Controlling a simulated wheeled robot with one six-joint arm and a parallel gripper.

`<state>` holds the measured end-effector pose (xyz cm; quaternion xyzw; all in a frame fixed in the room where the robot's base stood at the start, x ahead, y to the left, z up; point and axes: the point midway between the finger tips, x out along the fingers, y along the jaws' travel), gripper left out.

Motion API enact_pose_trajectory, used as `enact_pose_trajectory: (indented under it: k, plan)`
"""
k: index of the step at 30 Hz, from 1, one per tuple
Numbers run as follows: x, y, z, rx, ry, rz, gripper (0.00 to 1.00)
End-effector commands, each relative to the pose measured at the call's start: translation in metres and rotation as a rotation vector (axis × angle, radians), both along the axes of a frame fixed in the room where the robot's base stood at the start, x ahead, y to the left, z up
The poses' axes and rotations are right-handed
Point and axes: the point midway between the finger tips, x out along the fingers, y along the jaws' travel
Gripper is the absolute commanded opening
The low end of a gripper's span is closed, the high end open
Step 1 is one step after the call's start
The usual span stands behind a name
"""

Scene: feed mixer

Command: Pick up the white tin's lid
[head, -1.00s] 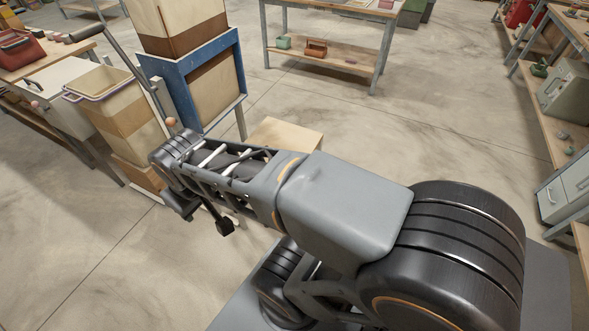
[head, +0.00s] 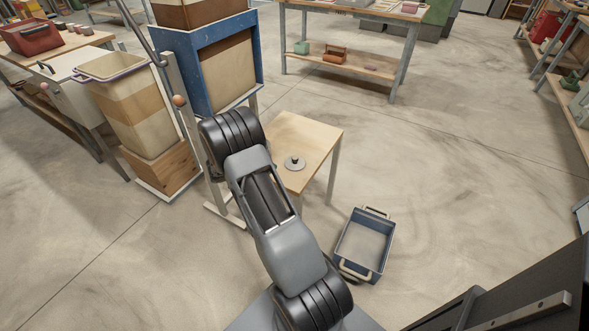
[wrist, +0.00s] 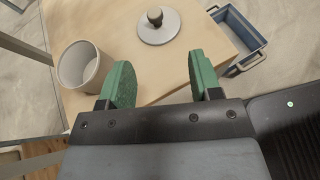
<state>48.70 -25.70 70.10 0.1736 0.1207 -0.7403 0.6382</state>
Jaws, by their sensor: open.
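The lid (wrist: 158,25) is a flat pale grey-white disc with a dark round knob. It lies on the small wooden table (wrist: 120,40), and it also shows in the head view (head: 294,163) near the table's front edge. An open, empty pale tin (wrist: 84,66) stands left of the lid in the wrist view; my arm hides it in the head view. My gripper (wrist: 160,80), with green finger pads, is open and empty. In the wrist view its fingers appear below the lid, apart from it, with the right edge of the tin close to the left finger.
A blue bin with handles (head: 365,243) sits on the floor right of the table. The blue-framed hopper (head: 170,60) and a tan layered container (head: 125,110) stand at the left. The floor to the right is mostly clear.

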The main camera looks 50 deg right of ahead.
Motion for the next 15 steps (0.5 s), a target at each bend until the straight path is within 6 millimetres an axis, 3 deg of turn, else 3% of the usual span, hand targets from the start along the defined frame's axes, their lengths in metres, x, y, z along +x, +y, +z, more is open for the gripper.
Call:
enact_pose_trajectory:
  k: [6, 15]
  plan:
    - [0.001, -0.028, -0.026, -0.026, 0.050, 0.033, 0.58]
    - [-0.003, -0.072, -0.044, -0.025, 0.049, 0.035, 0.58]
